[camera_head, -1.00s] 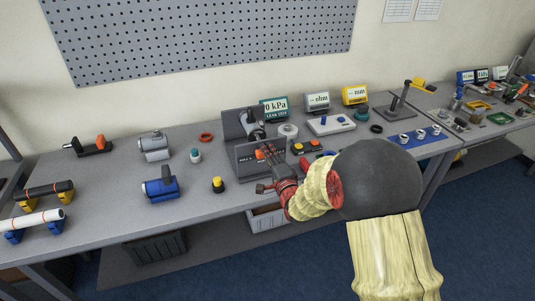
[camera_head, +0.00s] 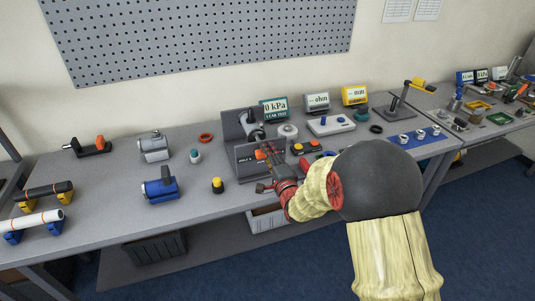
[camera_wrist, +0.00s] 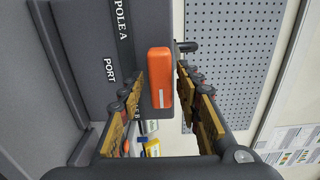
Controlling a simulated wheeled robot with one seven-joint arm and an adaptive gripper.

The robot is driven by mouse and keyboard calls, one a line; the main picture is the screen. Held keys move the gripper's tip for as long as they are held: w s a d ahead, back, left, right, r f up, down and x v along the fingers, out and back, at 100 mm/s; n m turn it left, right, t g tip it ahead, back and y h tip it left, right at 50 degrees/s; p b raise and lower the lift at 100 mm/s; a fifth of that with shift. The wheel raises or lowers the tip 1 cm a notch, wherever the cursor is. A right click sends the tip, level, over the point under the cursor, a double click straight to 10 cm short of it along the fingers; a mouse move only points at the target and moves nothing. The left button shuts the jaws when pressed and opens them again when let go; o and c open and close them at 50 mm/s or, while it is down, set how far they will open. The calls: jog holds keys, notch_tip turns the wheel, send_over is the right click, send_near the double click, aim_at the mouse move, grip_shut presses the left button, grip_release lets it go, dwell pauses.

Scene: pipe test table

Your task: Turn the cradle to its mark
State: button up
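The grey cradle (camera_head: 243,166) stands near the middle of the table's front half, with an upright plate behind it and a grey cylindrical part (camera_head: 255,131) between. My gripper (camera_head: 266,160) is at its front right face and hides part of it. In the wrist view a dark grey panel (camera_wrist: 104,45) carries the white lettering "POLE A" and "PORT". An orange block-like handle (camera_wrist: 159,77) sits between the two fingers of my gripper (camera_wrist: 160,85). The fingers are apart, with a narrow gap visible on each side of the handle. The turning mark cannot be made out.
A yellow-topped button (camera_head: 217,186) and a blue clamp-like fixture (camera_head: 161,188) stand left of the cradle. A grey spool (camera_head: 288,131) and an orange-and-black device (camera_head: 306,147) are close on its right. Meters (camera_head: 274,108) stand behind.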

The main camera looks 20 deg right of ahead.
dwell(0.3)
jog(key=s, duration=1.2)
jog(key=s+d+f+n+g+h, duration=0.1)
jog(key=s+f+n+g, duration=0.3)
jog(key=f, duration=0.3)
jog(key=s+d+f+n+g, duration=0.1)
jog(key=s+f+n+g, duration=0.25)
jog(key=f, duration=0.35)
jog(key=s+a+r+n+g, duration=0.1)
jog(key=s+r+n+g, duration=0.4)
jog(key=s, duration=0.5)
jog(key=s+a+r+n, duration=0.2)
jog(key=s+r, duration=0.1)
jog(key=r, duration=0.3)
jog(key=s+a+r+n+p, duration=0.1)
jog(key=s+a+r, duration=0.2)
jog(key=r, duration=0.3)
jog(key=s+a+r+n+y, duration=0.1)
jog(key=s+a+r+n, duration=0.1)
jog(key=s+r, duration=0.3)
jog(key=shift+s+a+r+n+p, duration=0.2)
jog(key=shift+a+r+n+p, duration=0.15)
jog(key=shift+r, duration=0.4)
